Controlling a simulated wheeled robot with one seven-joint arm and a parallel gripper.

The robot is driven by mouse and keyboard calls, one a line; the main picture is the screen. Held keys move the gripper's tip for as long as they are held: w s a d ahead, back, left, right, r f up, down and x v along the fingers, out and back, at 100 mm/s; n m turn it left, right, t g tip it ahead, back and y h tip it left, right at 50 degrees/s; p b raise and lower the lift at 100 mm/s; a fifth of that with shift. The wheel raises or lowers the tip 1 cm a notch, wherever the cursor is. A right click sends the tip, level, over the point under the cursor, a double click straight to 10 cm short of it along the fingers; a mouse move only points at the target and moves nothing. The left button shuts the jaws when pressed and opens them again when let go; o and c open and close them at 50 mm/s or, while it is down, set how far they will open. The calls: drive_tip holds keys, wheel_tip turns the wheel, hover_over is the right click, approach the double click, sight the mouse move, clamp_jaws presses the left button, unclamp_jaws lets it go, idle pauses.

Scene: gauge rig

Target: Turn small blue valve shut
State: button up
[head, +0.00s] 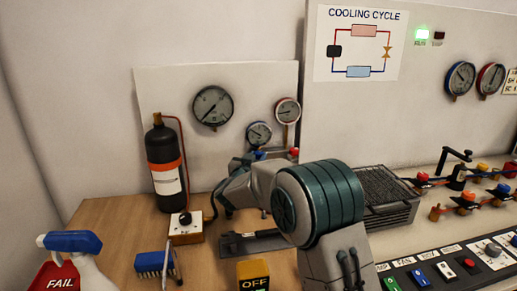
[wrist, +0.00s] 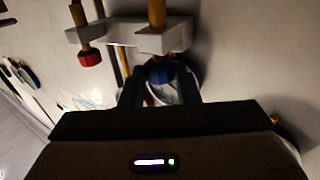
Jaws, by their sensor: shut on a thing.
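The small blue valve (wrist: 158,72) is a dark blue knob on a brass stem below a grey block, seen in the wrist view. My gripper (wrist: 159,88) has one dark finger on each side of this knob and is shut on it. A bit of blue (head: 260,155) shows in the head view, just above my wrist and below the small gauges. My arm hides most of the gripper there. A red knob (wrist: 90,58) on a similar brass stem stands to the left in the wrist view, apart from the fingers. It also shows in the head view (head: 293,152).
A large gauge (head: 212,106) and two smaller gauges (head: 259,134) (head: 287,110) are on the white panel behind. A black bottle (head: 165,160) stands left of my arm, and a finned grey unit (head: 388,195) right of it. A spray bottle (head: 75,262) stands front left.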

drive_tip(key=shift+w+a+r+m+g+h+p, duration=0.1)
drive_tip(key=shift+w+a+m+g+h+p, duration=0.1)
drive_tip(key=shift+m+g+h+p, duration=0.9)
drive_tip(key=shift+w+a+f+m+g+h+p, duration=0.1)
drive_tip(key=shift+a+m+g+h+p, duration=0.3)
drive_tip(key=shift+m+h+p, duration=1.15)
drive_tip(key=shift+w+a+r+m+g+h+p, duration=0.1)
drive_tip(key=shift+m+g+h+p, duration=0.7)
drive_tip(key=shift+h, duration=1.05)
drive_tip(key=shift+g, duration=0.5)
drive_tip(key=o, duration=1)
drive_tip(key=b+v, duration=0.1)
drive_tip(key=v, duration=1.2)
drive_tip(key=shift+s+a+f+b, duration=0.2)
drive_tip(key=shift+s+a+b, duration=0.05)
drive_tip(key=shift+a+b, duration=0.1)
